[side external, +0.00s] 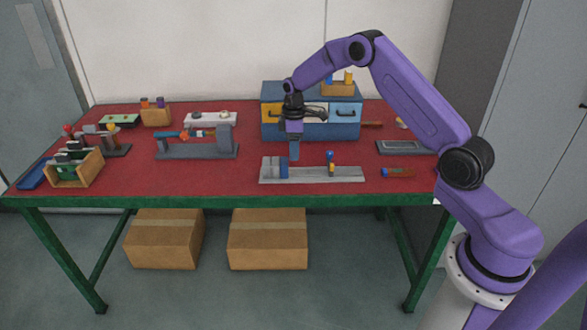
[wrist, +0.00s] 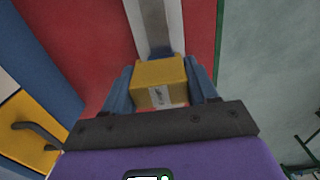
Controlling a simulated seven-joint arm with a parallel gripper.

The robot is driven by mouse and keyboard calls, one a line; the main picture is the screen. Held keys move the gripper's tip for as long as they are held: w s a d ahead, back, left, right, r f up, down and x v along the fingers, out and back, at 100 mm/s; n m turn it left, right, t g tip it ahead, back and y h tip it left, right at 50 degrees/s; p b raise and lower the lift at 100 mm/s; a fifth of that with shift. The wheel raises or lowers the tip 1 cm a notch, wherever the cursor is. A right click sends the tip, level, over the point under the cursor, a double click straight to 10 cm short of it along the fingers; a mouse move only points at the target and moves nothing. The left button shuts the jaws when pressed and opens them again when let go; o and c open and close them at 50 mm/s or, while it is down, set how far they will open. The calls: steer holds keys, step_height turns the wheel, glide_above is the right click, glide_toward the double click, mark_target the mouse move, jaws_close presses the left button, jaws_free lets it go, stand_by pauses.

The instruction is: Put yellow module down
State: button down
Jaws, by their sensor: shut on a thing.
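My gripper (side external: 294,158) is shut on the yellow module (wrist: 160,82). In the wrist view the module is a yellow block with a small pale label, held between the two blue fingers (wrist: 161,92). In the side view the fingers point down, and I cannot make out the module there. A long grey base (side external: 348,174) lies on the table below and in front of my gripper; it also shows past the module in the wrist view (wrist: 145,20). The gap between module and base cannot be judged.
A blue block (side external: 275,168) and a small blue-topped yellow piece (side external: 331,163) stand on the grey base. A drawer cabinet (side external: 335,128) stands behind my gripper. A grey fixture (side external: 200,150) is to the left. Red table (side external: 215,180) is bare front left.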

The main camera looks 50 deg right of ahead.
steer(key=s+d+r, duration=0.3)
steer(key=s+d, duration=0.4)
steer(key=s, duration=0.2)
steer(key=s+d+r, duration=0.2)
steer(key=s+d, duration=0.5)
steer(key=s, duration=0.2)
glide_above(346, 157)
steer(key=f, duration=0.8)
steer(key=shift+s+a+f, duration=0.15)
steer(key=shift+s+f, duration=0.1)
steer(key=shift+s, duration=0.15)
steer(key=shift+w+d+f, duration=0.25)
steer(key=shift+w+f, duration=0.2)
steer(key=shift+f, duration=1.65)
steer(key=shift+f, duration=0.1)
